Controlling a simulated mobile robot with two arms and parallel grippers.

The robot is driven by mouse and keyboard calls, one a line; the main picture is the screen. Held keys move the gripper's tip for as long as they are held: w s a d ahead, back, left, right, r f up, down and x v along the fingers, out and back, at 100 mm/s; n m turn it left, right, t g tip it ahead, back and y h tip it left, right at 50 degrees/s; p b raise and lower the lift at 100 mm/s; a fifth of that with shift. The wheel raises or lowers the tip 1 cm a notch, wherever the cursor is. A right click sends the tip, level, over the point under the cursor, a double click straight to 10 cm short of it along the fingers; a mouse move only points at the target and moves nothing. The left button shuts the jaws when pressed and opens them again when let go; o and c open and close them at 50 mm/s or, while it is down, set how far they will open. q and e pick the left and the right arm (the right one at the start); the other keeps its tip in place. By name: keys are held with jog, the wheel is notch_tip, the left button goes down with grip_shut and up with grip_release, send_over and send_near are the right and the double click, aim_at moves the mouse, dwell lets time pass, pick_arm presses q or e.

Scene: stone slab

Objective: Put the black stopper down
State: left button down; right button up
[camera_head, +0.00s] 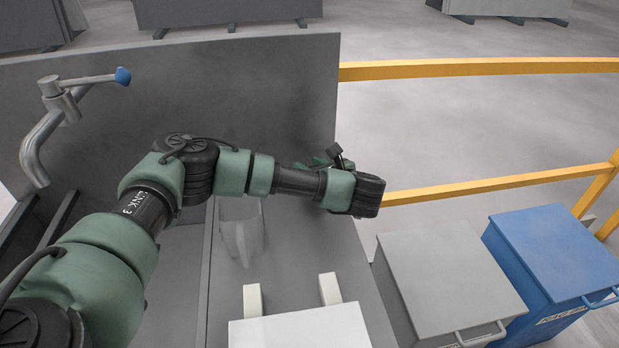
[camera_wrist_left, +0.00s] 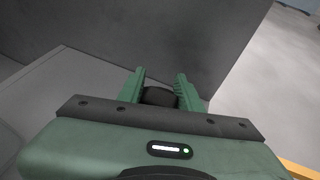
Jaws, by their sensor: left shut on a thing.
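My left gripper (camera_head: 316,163) is at the end of the arm that reaches across from the left, in front of the grey back panel. In the left wrist view its two green fingers (camera_wrist_left: 160,92) are closed on the black stopper (camera_wrist_left: 159,97), a dark rounded piece between them. The stopper cannot be made out in the head view, where the wrist and fingers cover that spot. My right gripper is not in view.
A clear glass vessel (camera_head: 242,232) stands on the grey slab (camera_head: 290,240) below the forearm. A white piece with two upright posts (camera_head: 300,328) is at the near edge. A metal tap (camera_head: 45,135) is left. Grey (camera_head: 450,275) and blue (camera_head: 555,255) bins stand right.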

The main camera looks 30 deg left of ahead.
pick_arm(q)
notch_tip(320, 180, down, 4)
jog(key=shift+f, duration=0.35)
jog(key=shift+f, duration=0.1)
jog(key=c, duration=0.9)
grip_release()
jog(key=shift+c, duration=0.2)
